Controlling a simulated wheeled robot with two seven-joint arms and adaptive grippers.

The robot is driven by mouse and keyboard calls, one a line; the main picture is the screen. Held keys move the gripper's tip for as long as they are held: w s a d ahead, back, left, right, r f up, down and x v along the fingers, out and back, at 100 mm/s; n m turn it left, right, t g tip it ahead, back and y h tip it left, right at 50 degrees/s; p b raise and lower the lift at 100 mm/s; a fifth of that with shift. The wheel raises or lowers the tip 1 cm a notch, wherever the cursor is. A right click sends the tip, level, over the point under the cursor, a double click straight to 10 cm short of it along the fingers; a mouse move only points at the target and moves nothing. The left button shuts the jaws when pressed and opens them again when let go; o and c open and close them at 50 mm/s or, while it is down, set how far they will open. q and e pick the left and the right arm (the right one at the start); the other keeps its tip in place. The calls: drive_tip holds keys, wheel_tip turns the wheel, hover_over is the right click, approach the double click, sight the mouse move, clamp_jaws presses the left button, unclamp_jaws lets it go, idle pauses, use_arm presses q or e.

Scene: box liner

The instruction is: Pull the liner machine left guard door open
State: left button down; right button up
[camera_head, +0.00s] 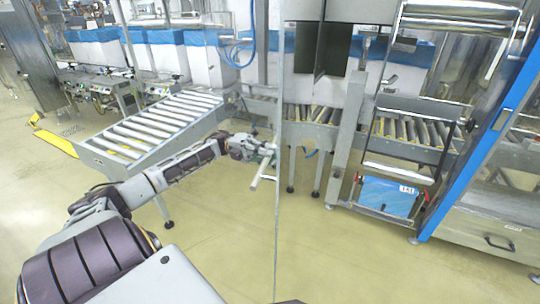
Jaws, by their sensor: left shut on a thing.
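The left guard door (277,215) shows almost edge-on as a thin, tall grey strip near the middle of the view, standing out from the liner machine (348,130) toward me. A light grey bar handle (261,173) sits on its left side. My left gripper (267,153) is at the handle and is shut on it, with the arm reaching in from the lower left. The fingertips are small and partly hidden by the handle and the door edge. My right gripper is not in view.
A roller conveyor (150,125) stands to the left of the door, close behind my left arm. A blue post (478,160) and a cabinet with a black handle (490,235) stand at the right. The floor (340,260) in front is clear.

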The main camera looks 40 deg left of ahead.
use_arm(q)
drive_tip(key=c, duration=1.4)
unclamp_jaws()
drive_tip(key=shift+w, duration=0.1)
drive_tip(key=shift+a, duration=0.15)
drive_tip(key=shift+v, duration=5.85)
